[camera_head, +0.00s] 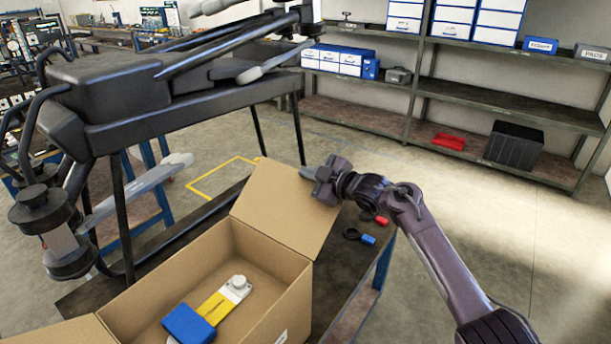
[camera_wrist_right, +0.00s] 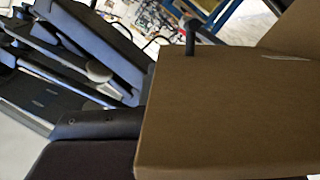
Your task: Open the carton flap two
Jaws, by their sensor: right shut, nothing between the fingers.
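The open carton (camera_head: 262,245) stands on the dark table. One flap (camera_head: 287,208) stands up at its far right side, tilted outward. Another flap (camera_head: 60,332) lies folded out at the near left. My right gripper (camera_head: 318,181) is at the upper right edge of the raised flap, shut and with nothing between its fingers. I cannot tell whether it touches the flap. In the right wrist view, brown cardboard (camera_wrist_right: 230,110) fills the right half, very close to the camera. Inside the carton lie a blue and yellow item (camera_head: 205,314) and a white round-topped part (camera_head: 236,287). My left gripper is not in view.
A large black spray drone (camera_head: 130,95) stands on the left, close to the carton. Small red (camera_head: 381,220) and blue (camera_head: 368,239) tagged items lie on the table right of the flap. Shelves (camera_head: 500,95) with boxes line the back wall. The floor at right is clear.

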